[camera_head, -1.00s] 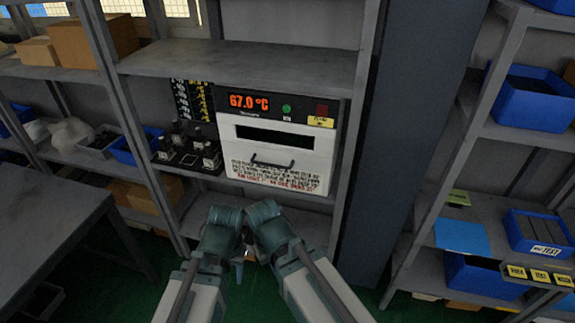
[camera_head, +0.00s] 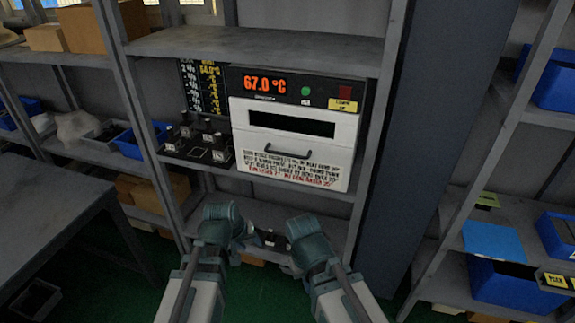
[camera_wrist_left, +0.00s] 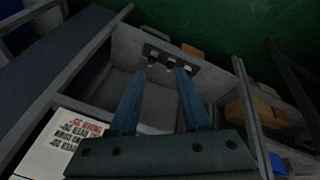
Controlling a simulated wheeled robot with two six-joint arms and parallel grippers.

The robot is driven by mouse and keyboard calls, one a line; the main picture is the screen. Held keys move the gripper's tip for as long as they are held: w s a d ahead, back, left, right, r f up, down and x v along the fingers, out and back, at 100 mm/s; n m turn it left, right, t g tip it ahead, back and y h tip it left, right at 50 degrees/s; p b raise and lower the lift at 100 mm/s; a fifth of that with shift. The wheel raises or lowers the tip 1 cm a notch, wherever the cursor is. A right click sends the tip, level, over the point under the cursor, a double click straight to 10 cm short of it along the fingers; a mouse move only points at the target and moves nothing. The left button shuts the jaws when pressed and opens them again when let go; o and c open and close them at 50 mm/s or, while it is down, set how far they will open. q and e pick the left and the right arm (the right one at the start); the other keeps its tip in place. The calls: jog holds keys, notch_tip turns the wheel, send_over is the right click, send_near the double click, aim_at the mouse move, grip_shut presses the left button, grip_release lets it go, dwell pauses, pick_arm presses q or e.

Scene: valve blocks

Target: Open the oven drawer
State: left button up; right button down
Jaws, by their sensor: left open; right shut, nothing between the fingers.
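The oven (camera_head: 240,81) sits on a shelf, with a 67.0 °C display. Its white drawer front (camera_head: 240,118) has a dark slot window, printed text and a black bar handle (camera_head: 288,152); it appears shut. Part of the white front (camera_wrist_left: 50,150) also shows in the left wrist view at lower left. My left gripper (camera_head: 245,242) is below the drawer front, apart from the handle; its two fingers (camera_wrist_left: 165,75) are open and empty in the left wrist view. My right gripper (camera_head: 288,268) is low, below the oven, empty; its fingertips are mostly hidden by its wrist.
A block with black knobs (camera_head: 198,140) stands left of the oven. Shelf uprights flank the oven, with a dark column (camera_head: 430,140) to the right. A grey table (camera_head: 60,215) is at left. Air before the oven is free.

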pick_arm(q)
jog(key=w+d+r+n+t+h, duration=0.3)
jog(key=w+d+r+n+t, duration=0.25)
jog(key=w, duration=0.35)
jog(key=n+t, duration=0.5)
jog(key=n, duration=0.2)
send_near(285, 155)
jog(key=b+x, duration=0.3)
jog(key=x, duration=0.7)
jog(key=shift+w+d+f, duration=0.1)
jog(key=shift+w+f, duration=0.05)
jog(key=shift+w, duration=0.15)
pick_arm(e)
notch_tip(285, 155, down, 4)
jog(key=shift+r, duration=0.1)
pick_arm(q)
grip_shut()
